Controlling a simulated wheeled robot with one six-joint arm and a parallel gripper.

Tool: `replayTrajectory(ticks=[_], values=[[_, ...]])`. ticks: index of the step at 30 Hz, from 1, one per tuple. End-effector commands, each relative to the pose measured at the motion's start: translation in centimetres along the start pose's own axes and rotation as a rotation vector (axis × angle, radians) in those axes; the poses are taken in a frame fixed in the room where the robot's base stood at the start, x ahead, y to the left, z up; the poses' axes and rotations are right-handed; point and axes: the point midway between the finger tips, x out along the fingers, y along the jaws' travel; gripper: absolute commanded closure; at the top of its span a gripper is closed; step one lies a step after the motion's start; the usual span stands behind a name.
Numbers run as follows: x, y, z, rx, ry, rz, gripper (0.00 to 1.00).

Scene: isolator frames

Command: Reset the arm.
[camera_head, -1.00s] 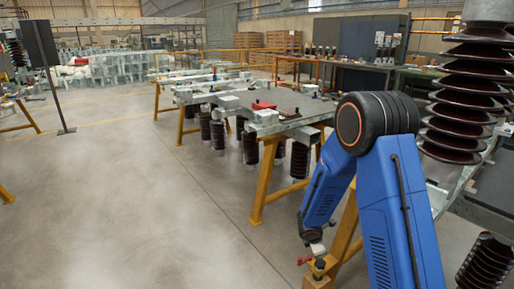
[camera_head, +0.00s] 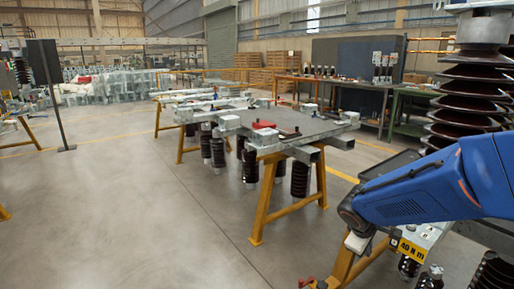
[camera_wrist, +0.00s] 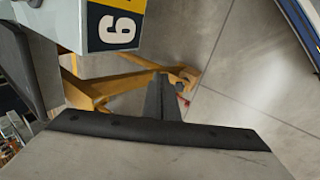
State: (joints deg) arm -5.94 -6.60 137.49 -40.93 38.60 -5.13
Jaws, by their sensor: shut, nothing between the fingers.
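My arm is blue and reaches in from the right edge of the head view. Its wrist bends down at the end, where my gripper (camera_head: 357,243) shows as a small pale block beside a yellow trestle leg. In the wrist view my gripper (camera_wrist: 163,97) shows its dark fingers together, shut and empty, over the concrete floor and a yellow trestle (camera_wrist: 100,92). The fingertips are too small to make out in the head view.
A yellow "40 N m" label (camera_head: 411,249) sits close to my wrist. A numbered plate (camera_wrist: 117,27) is near in the wrist view. A steel worktable (camera_head: 340,122) on yellow trestles stands beyond, with a ribbed insulator (camera_head: 468,88) at right.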

Motion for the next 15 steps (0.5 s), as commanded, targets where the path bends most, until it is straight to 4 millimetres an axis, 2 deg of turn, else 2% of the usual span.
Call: replayTrajectory(ticks=[3, 8, 15], values=[[-2.6, -0.5, 2.3, 0.109, 0.013, -0.018, 1.00], [-5.7, -1.7, 5.1, 0.248, 0.033, -0.055, 1.00], [-10.0, -4.5, 8.8, 0.445, 0.075, -0.128, 1.00]])
